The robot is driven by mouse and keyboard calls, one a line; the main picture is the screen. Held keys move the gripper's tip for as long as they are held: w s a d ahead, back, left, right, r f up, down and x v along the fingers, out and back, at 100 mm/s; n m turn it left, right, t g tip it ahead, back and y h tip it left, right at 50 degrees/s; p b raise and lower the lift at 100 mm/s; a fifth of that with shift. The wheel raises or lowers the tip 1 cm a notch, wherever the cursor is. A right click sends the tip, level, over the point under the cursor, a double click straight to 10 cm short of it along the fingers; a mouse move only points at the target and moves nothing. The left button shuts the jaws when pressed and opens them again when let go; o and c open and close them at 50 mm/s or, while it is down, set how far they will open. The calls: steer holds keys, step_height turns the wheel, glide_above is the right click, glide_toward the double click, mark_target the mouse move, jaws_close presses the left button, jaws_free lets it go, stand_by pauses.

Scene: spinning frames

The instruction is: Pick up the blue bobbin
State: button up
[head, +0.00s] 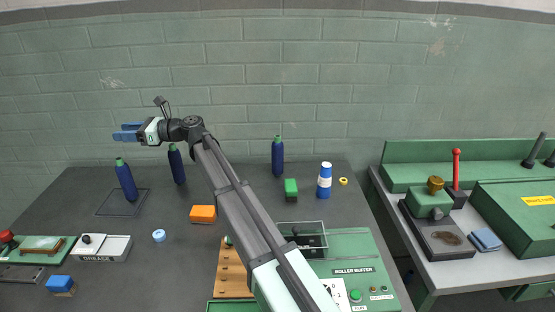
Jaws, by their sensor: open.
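Several dark blue bobbin-like pieces with green tops stand on the dark table: one at the left (127,182) on a thin dark square plate (138,208), one beside it (178,166), and one further right (277,158). I cannot tell which of these the task means by the blue bobbin. My gripper (122,132) has blue fingers and is raised, pointing left, above the two left pieces in the picture. It is open, with nothing seen between its fingers.
An orange block (203,212), a green block (291,188), a light blue disc (159,236) and a yellow ring (343,181) lie about. My arm crosses the middle. A separate bench (460,268) stands right.

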step_height(320, 180, up, 2)
steer(key=m+t+h, duration=0.4)
steer(key=m+t, duration=0.4)
steer(key=t, duration=0.3)
glide_above(278, 136)
steer(key=s+d, duration=0.1)
steer(key=s, duration=0.1)
steer(key=f, duration=0.4)
steer(key=w+f, duration=0.1)
steer(key=f, duration=0.7)
steer(key=shift+w+a+f, duration=0.1)
steer(key=shift+w+a, duration=0.45)
steer(key=shift+a, duration=0.05)
